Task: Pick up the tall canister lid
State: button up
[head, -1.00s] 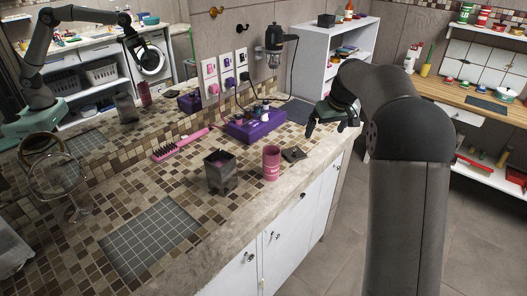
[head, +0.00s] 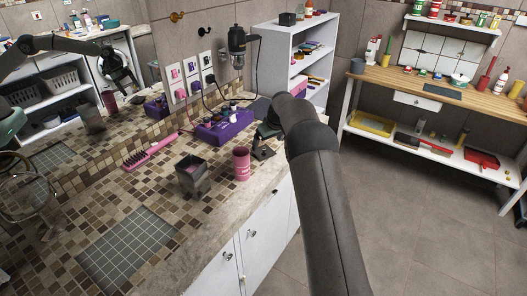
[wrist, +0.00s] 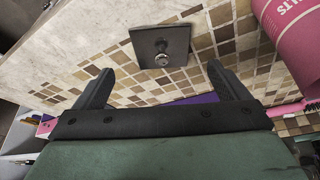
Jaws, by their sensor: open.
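The lid is a dark square plate with a small round knob. It lies flat on the tiled counter in the wrist view (wrist: 160,47), and in the head view (head: 263,153) it is partly hard to make out below my gripper. My gripper (wrist: 160,66) is open and empty, its two fingers apart, with the lid just beyond and between the fingertips. In the head view my gripper (head: 267,132) is just above the lid. A dark, square, open-topped canister (head: 192,180) stands upright on the counter, left of the lid.
A pink cylinder (head: 241,164) stands close beside the lid; it also shows in the wrist view (wrist: 292,35). A purple box (head: 225,125) with small items sits behind, and a pink brush (head: 150,150) lies to the left. The counter's front edge is near the lid.

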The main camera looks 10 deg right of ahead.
aim_at(265, 149)
jog(key=shift+s+p+x, duration=0.1)
jog(key=shift+p+x, duration=0.5)
jog(key=shift+x, duration=0.75)
jog(key=shift+s+p+x, duration=0.15)
jog(key=shift+p+x, duration=0.45)
jog(key=shift+x, duration=0.8)
jog(key=c, duration=1.1)
